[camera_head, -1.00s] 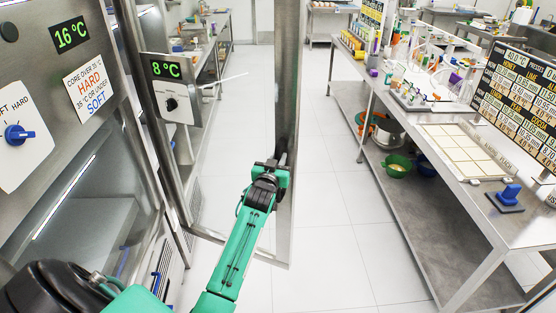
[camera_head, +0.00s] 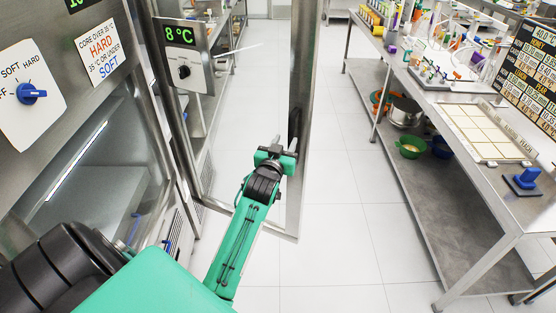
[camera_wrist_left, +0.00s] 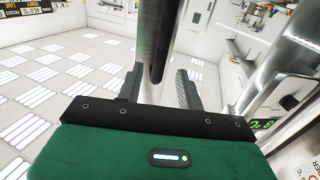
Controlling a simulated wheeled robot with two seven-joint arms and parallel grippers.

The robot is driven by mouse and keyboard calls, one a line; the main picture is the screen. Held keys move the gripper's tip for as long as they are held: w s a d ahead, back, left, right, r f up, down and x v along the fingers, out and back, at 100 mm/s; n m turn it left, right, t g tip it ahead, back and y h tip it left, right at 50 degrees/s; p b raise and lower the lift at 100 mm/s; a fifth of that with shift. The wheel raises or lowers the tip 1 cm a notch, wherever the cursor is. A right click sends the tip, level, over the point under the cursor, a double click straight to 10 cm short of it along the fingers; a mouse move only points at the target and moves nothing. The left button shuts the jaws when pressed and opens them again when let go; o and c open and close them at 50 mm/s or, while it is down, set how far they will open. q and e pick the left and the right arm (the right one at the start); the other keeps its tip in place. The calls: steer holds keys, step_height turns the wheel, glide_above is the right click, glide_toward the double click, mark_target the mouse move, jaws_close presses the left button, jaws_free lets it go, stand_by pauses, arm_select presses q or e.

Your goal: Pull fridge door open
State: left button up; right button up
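The fridge door (camera_head: 301,75) is a tall glass door in a metal frame. It stands swung out into the aisle beside a panel reading 8 °C (camera_head: 181,36). My left gripper (camera_head: 281,148) is at the door's free edge, low on its upright. In the left wrist view the gripper's two fingers (camera_wrist_left: 158,88) are spread apart, with a dark vertical handle bar (camera_wrist_left: 156,55) between them. Gaps show between bar and fingers, so the gripper looks open around or close behind the bar; exact contact is unclear. My right gripper is not in view.
A steel cabinet with a blue knob (camera_head: 31,93) stands close on the left. A long steel workbench (camera_head: 505,200) runs along the right, with a pot (camera_head: 405,112) and a green bowl (camera_head: 411,147) on its lower shelf. The tiled floor between is clear.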

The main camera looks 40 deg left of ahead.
arm_select(q)
steer(key=b+v, duration=0.1)
steer(key=v, duration=0.5)
steer(key=shift+s, duration=0.25)
steer(key=shift+d, duration=0.1)
